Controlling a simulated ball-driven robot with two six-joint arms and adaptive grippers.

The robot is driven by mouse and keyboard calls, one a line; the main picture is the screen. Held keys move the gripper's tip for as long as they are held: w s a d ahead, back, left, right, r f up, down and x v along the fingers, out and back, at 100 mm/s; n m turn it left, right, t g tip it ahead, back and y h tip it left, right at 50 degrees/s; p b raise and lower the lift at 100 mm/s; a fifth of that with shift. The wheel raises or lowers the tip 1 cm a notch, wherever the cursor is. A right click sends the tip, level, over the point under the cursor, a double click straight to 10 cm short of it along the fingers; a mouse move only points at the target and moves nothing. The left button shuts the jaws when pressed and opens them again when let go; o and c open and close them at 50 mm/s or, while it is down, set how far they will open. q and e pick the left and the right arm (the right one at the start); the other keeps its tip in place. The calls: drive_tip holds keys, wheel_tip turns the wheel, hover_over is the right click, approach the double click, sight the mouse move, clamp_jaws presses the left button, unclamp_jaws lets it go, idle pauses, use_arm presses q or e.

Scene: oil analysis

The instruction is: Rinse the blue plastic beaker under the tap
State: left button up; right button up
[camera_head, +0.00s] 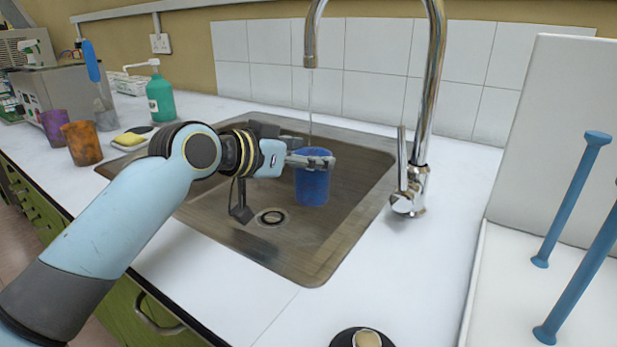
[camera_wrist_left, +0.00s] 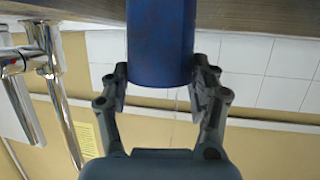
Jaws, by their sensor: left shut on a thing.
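The blue plastic beaker (camera_head: 312,188) is upright over the sink (camera_head: 345,215), to the right of the drain. A thin stream of water falls from the spout of the chrome tap (camera_head: 432,90) to the beaker's top. My left gripper (camera_head: 310,161) reaches in from the left and is shut on the beaker. In the left wrist view the picture is upside down; the beaker (camera_wrist_left: 160,45) sits between both fingers (camera_wrist_left: 160,88), and the tap (camera_wrist_left: 48,70) is at the left. The inside of the beaker is hidden. My right gripper is not in view.
Purple (camera_head: 54,127) and orange (camera_head: 82,143) beakers stand left of the sink, near a yellow sponge (camera_head: 129,139) and a green soap bottle (camera_head: 160,98). A white rack with blue pegs (camera_head: 572,198) stands at the right. The counter between sink and rack is mostly clear.

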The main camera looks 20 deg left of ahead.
use_arm(q)
drive_tip(key=shift+w+a, duration=0.1)
drive_tip(key=shift+a, duration=0.35)
drive_tip(key=shift+s+a+r+p, duration=0.1)
drive_tip(key=shift+s+a+p, duration=0.05)
drive_tip(key=shift+s+p, duration=0.55)
drive_tip(key=s+a+p, duration=0.1)
drive_tip(key=s+p, duration=0.1)
drive_tip(key=s, duration=0.4)
drive_tip(key=shift+s+a, duration=0.15)
drive_tip(key=shift+s, duration=0.1)
idle(0.8)
drive_tip(key=s+a+r+p, duration=0.1)
drive_tip(key=s+r+p, duration=0.3)
drive_tip(key=p, duration=0.2)
drive_tip(key=shift+s, duration=0.4)
